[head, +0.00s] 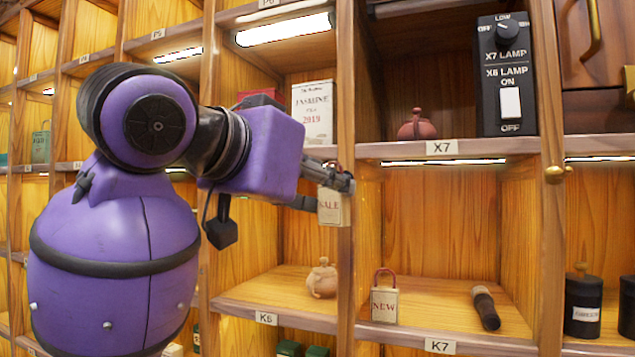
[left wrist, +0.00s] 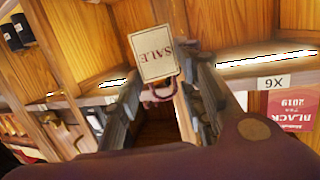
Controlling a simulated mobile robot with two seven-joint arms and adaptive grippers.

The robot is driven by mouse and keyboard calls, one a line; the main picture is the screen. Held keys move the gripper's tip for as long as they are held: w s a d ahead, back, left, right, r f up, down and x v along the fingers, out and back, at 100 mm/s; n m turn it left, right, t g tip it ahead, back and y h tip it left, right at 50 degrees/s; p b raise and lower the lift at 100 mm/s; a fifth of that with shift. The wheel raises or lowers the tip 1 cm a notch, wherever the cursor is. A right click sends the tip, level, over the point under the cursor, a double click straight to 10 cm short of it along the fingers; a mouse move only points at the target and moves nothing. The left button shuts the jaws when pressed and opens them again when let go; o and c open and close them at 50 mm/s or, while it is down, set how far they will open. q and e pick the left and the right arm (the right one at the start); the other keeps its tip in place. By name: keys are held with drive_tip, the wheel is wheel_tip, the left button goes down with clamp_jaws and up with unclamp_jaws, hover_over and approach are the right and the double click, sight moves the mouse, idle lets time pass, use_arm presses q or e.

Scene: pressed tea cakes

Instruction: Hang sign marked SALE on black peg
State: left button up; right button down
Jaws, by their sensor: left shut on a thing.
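The SALE sign (head: 333,207) is a small cream tag with red lettering. My left gripper (head: 335,182) is shut on it and holds it in front of the upright post between the K6 and K7 bays. In the left wrist view the sign (left wrist: 153,53) appears upside down, and its dark red loop (left wrist: 160,95) sits between the fingers of my left gripper (left wrist: 162,84). I cannot pick out a black peg in either view; the arm and gripper cover part of the post. My right gripper is not in view.
A second sign marked NEW (head: 384,306) with a red loop stands in bay K7, near a dark-ended cylinder (head: 485,307). A clay teapot (head: 322,280) sits in bay K6. A lamp switch box (head: 506,75) and reddish pot (head: 417,126) stand in bay X7.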

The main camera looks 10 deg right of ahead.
use_arm(q)
drive_tip(key=shift+w+d+f, duration=0.1)
drive_tip(key=shift+w+d, duration=0.45)
drive_tip(key=shift+w, duration=0.2)
drive_tip(key=shift+w+d+f, duration=0.1)
drive_tip(key=shift+w+d, duration=0.4)
drive_tip(key=shift+w, duration=0.25)
drive_tip(key=shift+w+d+f, duration=0.2)
drive_tip(key=shift+w+d, duration=0.05)
drive_tip(key=shift+w, duration=0.2)
drive_tip(key=o, duration=1.2)
drive_tip(key=shift+o, duration=0.4)
drive_tip(key=o, duration=0.7)
drive_tip(key=shift+o, duration=0.2)
